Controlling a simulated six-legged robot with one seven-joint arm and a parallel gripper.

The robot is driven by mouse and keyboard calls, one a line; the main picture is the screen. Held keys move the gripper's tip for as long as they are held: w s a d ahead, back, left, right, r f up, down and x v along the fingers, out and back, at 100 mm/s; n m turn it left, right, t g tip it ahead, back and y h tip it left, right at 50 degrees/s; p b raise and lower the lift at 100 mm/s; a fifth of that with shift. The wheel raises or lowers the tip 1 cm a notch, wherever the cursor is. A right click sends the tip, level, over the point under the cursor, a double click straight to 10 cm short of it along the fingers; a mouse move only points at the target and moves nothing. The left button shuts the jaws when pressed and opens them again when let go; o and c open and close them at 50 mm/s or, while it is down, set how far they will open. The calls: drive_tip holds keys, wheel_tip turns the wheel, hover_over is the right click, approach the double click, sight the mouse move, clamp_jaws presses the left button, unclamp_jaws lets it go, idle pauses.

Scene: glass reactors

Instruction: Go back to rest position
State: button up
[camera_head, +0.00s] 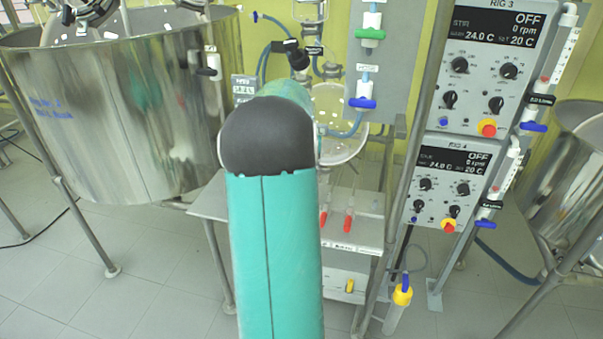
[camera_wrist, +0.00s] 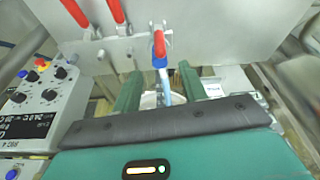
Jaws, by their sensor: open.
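My gripper (camera_wrist: 159,72) shows in the wrist view with its two green fingers apart. A valve with a red and blue handle (camera_wrist: 159,48) appears in line with the gap between the fingers. I cannot tell how far it is from the fingertips, and I see no finger touching it. In the head view my teal arm link with its dark joint fills the middle and hides my gripper.
Two control boxes, the upper one (camera_head: 490,60) and the lower one (camera_head: 450,185), stand on the right with displays reading OFF. A large steel vessel (camera_head: 120,110) stands left. A metal table (camera_head: 350,225) lies behind my arm. Tiled floor (camera_head: 140,295) is clear at lower left.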

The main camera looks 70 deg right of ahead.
drive_tip(key=shift+a+r, duration=0.1)
drive_tip(key=shift+r, duration=0.05)
idle(0.5)
drive_tip(key=w+a+r+n+t, duration=0.1)
drive_tip(key=w+a+r+n, duration=0.2)
drive_tip(key=a, duration=0.6)
drive_tip(key=w+a+r+n+t, duration=0.1)
drive_tip(key=w+a+r, duration=0.2)
drive_tip(key=w+a, duration=0.5)
drive_tip(key=w+a+r+n+t, duration=0.1)
drive_tip(key=w+a+r+n, duration=0.15)
drive_tip(key=a, duration=0.85)
drive_tip(key=s+a+n+y, duration=0.1)
drive_tip(key=s+a+n, duration=0.3)
drive_tip(key=a, duration=1)
drive_tip(key=s+a+n+t+y, duration=0.1)
drive_tip(key=s+a+n, duration=0.3)
drive_tip(key=a, duration=1.1)
drive_tip(key=shift+s+a+f+t+y, duration=0.15)
drive_tip(key=shift+s+t+y, duration=0.25)
drive_tip(key=shift+s, duration=0.5)
drive_tip(key=shift+c, duration=0.6)
